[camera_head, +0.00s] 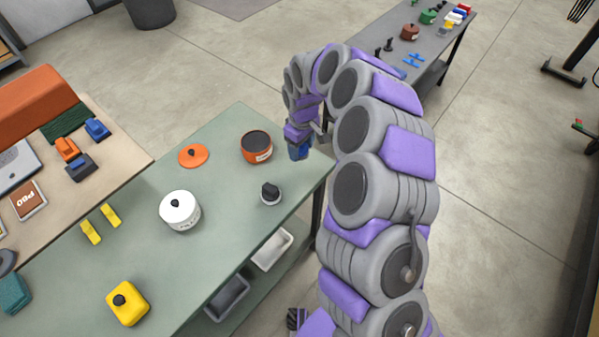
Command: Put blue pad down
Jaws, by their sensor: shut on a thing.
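My gripper (303,136) is at the far right corner of the green table (232,137), at the end of my purple and grey arm. It is shut on the blue pad (299,151), which shows as a small dark blue block just below the fingers. The pad is beside the orange pot, to its right, near the table's edge. The fingers are small and partly hidden by my wrist. I cannot tell whether the pad touches the tabletop.
The open orange pot (256,148), orange lid (193,155), white pot (180,211), dark-knobbed item (270,193), yellow block (128,304) and two yellow bars (91,232) stand on the table. Bins (271,250) sit below. Clear tabletop lies between the white and orange pots.

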